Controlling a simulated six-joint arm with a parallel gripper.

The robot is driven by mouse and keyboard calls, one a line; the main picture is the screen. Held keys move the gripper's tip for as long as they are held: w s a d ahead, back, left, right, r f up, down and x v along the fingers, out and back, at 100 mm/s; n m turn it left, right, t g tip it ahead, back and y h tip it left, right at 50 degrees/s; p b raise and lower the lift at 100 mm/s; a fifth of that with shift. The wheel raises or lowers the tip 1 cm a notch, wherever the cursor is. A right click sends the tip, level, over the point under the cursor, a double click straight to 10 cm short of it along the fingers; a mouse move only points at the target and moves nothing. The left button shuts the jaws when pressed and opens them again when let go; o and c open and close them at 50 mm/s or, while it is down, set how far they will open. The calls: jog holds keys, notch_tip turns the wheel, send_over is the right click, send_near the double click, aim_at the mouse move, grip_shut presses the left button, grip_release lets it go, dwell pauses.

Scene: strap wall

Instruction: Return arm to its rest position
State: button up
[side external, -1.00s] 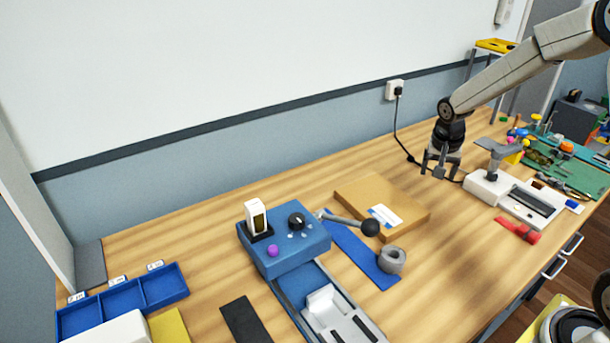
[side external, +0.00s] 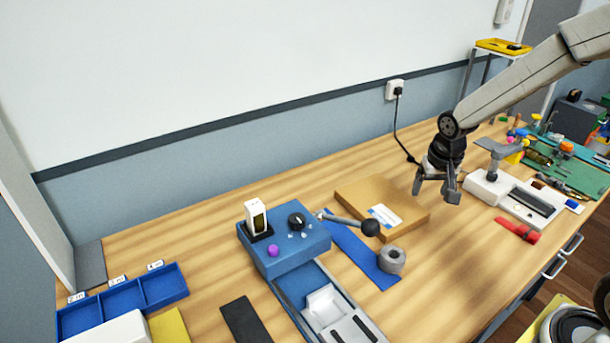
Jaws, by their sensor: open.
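My gripper (side external: 434,190) hangs at the end of my arm on the right side of the side external view. Its fingers are apart and point down, with nothing between them. It is above the wooden table (side external: 345,175), between the cardboard box and the white device. I cannot tell its exact height over the table. My arm reaches in from the upper right corner.
Left of my gripper lie a cardboard box (side external: 365,199) and a blue machine (side external: 285,245) with a black-knobbed lever (side external: 369,228). A grey roll (side external: 391,260) sits on a blue strip. Right are a white device (side external: 513,190), red strap (side external: 518,229) and cluttered green mat (side external: 570,165).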

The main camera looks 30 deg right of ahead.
jog(key=s+a+n+y, duration=0.1)
jog(key=s+a+n, duration=0.5)
jog(key=s+a, duration=0.3)
jog(key=shift+s+f+t, duration=0.3)
jog(key=shift+f+t, duration=0.05)
jog(key=shift+t, duration=0.05)
